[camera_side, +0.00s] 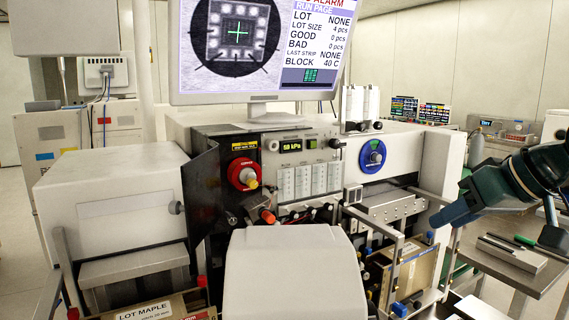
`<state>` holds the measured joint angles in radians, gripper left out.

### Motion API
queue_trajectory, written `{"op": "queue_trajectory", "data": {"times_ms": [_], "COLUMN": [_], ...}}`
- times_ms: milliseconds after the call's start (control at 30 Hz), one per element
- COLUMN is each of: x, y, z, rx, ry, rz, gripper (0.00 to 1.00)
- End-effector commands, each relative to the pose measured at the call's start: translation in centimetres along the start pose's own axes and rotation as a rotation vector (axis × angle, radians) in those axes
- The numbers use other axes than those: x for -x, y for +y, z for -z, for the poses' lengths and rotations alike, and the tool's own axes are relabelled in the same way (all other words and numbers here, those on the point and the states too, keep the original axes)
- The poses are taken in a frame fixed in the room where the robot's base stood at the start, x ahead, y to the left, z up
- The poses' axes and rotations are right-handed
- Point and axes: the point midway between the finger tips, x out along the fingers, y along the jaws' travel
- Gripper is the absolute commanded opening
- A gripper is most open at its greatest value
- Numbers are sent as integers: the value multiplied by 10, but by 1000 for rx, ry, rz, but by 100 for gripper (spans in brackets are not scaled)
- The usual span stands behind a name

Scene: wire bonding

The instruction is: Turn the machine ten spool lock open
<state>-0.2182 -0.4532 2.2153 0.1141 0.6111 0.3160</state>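The bonding machine (330,140) fills the middle of the view. A red round knob (243,174) with a pale tip sits on its dark left front panel. A blue round dial (372,156) sits on its right front face. I cannot read a label that says which of these is the spool lock or which machine is number ten. White spools (352,106) stand on top of the machine. My gripper (436,220) is at the right, pointing left and down, apart from the machine's knobs. Its fingers blend together, so their opening is unclear.
A monitor (262,100) stands above the machine, showing an alarm page. A white rounded cover (294,275) juts out in front. Posts and boxes (410,272) stand at lower right. A steel bench (535,277) with a metal block is at right. A box labelled LOT MAPLE (145,312) is at lower left.

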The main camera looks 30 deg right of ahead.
Motion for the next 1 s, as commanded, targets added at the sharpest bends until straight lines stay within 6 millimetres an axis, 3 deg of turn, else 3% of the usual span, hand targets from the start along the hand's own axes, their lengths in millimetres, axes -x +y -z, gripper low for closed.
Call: {"op": "queue_trajectory", "data": {"times_ms": [367, 567, 800, 1000], "x": [-7, -24, -44, -48], "y": [-12, -45, -99, -133], "z": [9, 31, 65, 88], "rx": [-26, -115, -316, -494], "ry": [15, 44, 43, -2], "rz": [42, 173, 435, 644], "gripper": [36, 36, 36, 36]}}
